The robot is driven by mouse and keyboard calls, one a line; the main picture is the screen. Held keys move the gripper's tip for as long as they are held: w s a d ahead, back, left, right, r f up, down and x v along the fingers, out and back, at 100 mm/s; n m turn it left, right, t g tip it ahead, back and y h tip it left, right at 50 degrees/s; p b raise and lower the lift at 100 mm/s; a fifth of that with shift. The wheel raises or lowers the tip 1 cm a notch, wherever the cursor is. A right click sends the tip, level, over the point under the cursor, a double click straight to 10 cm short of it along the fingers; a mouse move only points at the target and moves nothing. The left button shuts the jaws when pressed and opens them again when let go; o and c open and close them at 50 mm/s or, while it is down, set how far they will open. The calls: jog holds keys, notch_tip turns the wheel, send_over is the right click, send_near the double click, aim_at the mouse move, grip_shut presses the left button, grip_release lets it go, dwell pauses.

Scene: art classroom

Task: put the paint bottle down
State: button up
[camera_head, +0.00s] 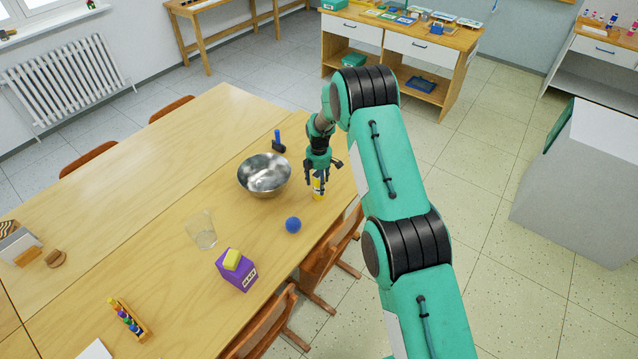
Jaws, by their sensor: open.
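The paint bottle (319,194) is small and yellow with a pale label. It stands upright at the right edge area of the wooden table (170,160). My gripper (318,188) points down at it, with its fingers on either side of the bottle's upper part. The gripper is open. The top of the bottle is hidden by the fingers, and I cannot tell whether they touch it.
Near the bottle are a metal bowl (264,174), a blue ball (293,225) and a dark blue-handled tool (278,142). A glass (201,229) and a purple box (237,270) stand closer. Wooden chairs (322,262) line the table's right edge. The table's left middle is clear.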

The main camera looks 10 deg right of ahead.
notch_tip(320, 180, up, 12)
jog(key=shift+r, duration=0.1)
dwell(0.6)
dwell(0.7)
